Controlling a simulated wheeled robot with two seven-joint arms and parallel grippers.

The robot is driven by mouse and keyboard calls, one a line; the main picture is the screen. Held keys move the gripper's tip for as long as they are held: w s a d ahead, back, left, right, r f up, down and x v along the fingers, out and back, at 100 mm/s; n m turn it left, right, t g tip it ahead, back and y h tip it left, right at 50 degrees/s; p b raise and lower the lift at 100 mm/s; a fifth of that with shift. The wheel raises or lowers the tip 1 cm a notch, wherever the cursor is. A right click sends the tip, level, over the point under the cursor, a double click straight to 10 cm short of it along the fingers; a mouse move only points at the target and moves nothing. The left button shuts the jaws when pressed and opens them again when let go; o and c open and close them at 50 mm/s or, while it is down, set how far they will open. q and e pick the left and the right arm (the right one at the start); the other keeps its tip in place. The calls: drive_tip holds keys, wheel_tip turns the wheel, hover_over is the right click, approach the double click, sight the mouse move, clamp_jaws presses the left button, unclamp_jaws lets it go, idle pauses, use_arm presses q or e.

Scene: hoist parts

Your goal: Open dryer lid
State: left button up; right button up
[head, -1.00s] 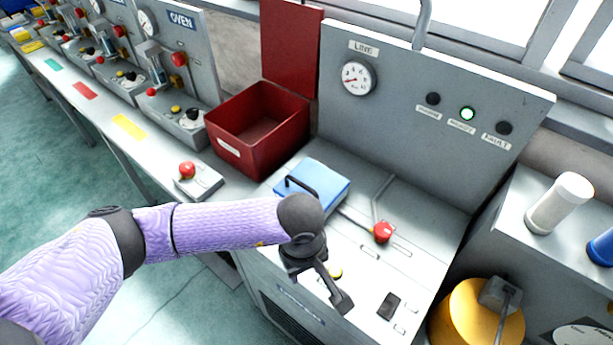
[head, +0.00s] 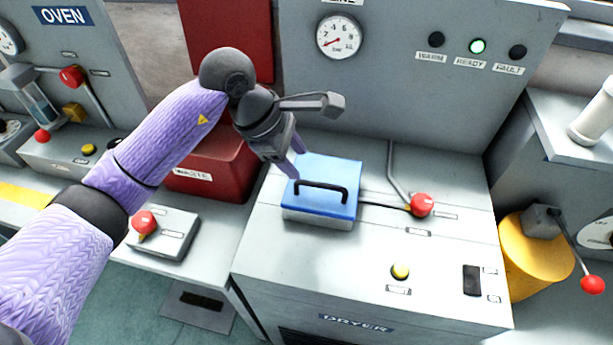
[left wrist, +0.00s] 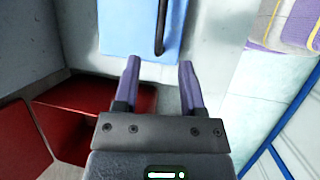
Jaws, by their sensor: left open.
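The dryer (head: 300,262) is a grey bench unit with its name on the front. Its blue lid (head: 335,172) lies flat and closed on top, with a black bar handle (head: 320,186) along the near side. My left gripper (head: 295,165) is open and empty, at the lid's left edge, pointing down. In the left wrist view its two purple fingers (left wrist: 160,65) are apart. The lid (left wrist: 122,28) and handle (left wrist: 161,25) show beyond the fingertips, not between them. Whether a finger touches the lid I cannot tell. My right gripper is not in view.
A red waste bin (head: 215,175) stands left of the lid, behind my left arm. A red-knobbed lever (head: 421,204) is right of the lid. A yellow button (head: 400,271) and black switch (head: 471,279) sit in front. The gauge panel (head: 390,95) rises behind.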

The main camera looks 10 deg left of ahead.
sight(314, 182)
use_arm(q)
drive_tip(key=b+x, duration=0.1)
drive_tip(key=x, duration=0.5)
drive_tip(key=shift+d+f, duration=0.1)
drive_tip(key=shift+f, duration=0.25)
clamp_jaws()
idle(0.9)
